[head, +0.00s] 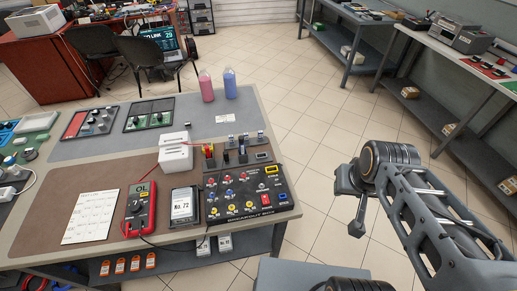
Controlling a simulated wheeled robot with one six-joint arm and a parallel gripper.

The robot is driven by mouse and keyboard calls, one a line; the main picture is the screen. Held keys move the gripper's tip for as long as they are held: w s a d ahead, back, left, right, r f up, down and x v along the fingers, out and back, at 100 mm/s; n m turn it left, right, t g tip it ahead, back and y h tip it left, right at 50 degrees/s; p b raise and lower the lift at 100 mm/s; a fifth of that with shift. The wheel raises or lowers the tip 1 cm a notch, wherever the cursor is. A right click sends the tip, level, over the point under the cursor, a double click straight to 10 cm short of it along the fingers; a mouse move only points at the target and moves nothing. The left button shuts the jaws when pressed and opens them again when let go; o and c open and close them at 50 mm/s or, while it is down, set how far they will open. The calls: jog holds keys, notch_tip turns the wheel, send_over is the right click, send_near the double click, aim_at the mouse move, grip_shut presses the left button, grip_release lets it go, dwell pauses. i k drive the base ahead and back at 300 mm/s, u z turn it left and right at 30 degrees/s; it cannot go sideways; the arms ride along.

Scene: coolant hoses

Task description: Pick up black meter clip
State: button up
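A red multimeter (140,208) lies near the front of the table, with a red lead and a black lead. The black lead (165,246) runs right along the front edge toward the black breakout box (248,194). I cannot make out the black meter clip for certain. Small red, yellow and dark upright parts (209,158) stand on a grey plate behind the breakout box. My gripper (352,208) hangs off the table's right side, over the floor and apart from everything on the table. Its fingers are small and partly hidden, so their opening is unclear.
A white sheet (91,216) lies left; a white box (175,153) stands behind. Pink (206,87) and blue (230,84) bottles stand at the back. Floor (318,150) right of the table is clear.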

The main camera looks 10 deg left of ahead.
aim_at(226, 157)
jog(key=z, duration=0.1)
jog(key=k, duration=0.8)
jog(key=u, duration=0.95)
jog(key=i, duration=1.05)
jog(key=z, duration=0.4)
jog(key=k, duration=0.55)
jog(key=u, duration=0.65)
jog(key=i, duration=0.45)
jog(key=z, duration=0.05)
